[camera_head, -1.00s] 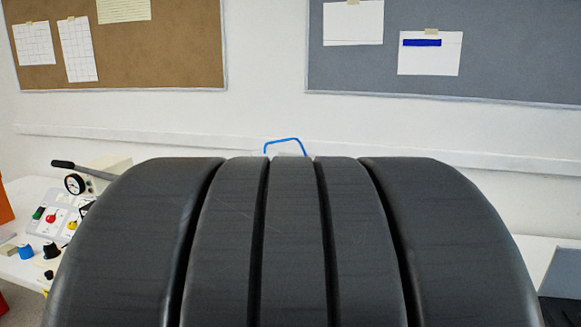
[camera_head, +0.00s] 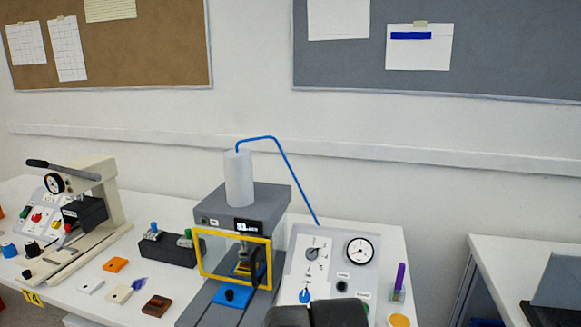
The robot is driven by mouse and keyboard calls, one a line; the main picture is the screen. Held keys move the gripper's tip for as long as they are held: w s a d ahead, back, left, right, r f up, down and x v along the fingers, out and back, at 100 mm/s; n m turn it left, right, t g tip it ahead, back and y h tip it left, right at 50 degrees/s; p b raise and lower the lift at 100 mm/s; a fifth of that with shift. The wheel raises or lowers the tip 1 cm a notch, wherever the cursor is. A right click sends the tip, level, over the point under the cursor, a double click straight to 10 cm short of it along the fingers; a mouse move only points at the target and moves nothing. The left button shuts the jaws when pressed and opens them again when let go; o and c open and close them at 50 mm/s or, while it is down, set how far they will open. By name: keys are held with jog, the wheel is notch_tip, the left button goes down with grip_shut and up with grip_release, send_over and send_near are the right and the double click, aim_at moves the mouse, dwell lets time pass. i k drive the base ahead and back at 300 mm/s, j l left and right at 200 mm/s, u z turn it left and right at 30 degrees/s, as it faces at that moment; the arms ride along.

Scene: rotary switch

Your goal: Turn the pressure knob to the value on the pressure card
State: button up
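A light panel (camera_head: 330,273) stands right of the grey press (camera_head: 247,213). It carries a grey rotary knob (camera_head: 313,253) with marks around it, a white round gauge (camera_head: 359,251) with a needle, and a blue knob (camera_head: 305,296) lower down. The panel's lettering is too small to read, so I cannot tell for certain which is the pressure knob. A white card (camera_head: 419,57) with a blue bar is taped to the grey board; no value is legible on it. Dark parts of my arm cover the panel's lower edge. My gripper is not visible.
The press has a yellow-framed guard (camera_head: 235,261) and a blue hose (camera_head: 284,175) down to the panel. A purple-handled item (camera_head: 400,280) stands right of the panel. A lever press (camera_head: 85,215) stands left. Small blocks lie between the presses. A gap separates the right-hand table (camera_head: 500,270).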

aim_at(311, 253)
jog(key=i+j+u, duration=0.15)
jog(key=k+j+u, duration=0.1)
jog(key=j+z, duration=0.4)
jog(key=j, duration=0.15)
jog(key=j+z, duration=0.4)
jog(key=j, duration=0.15)
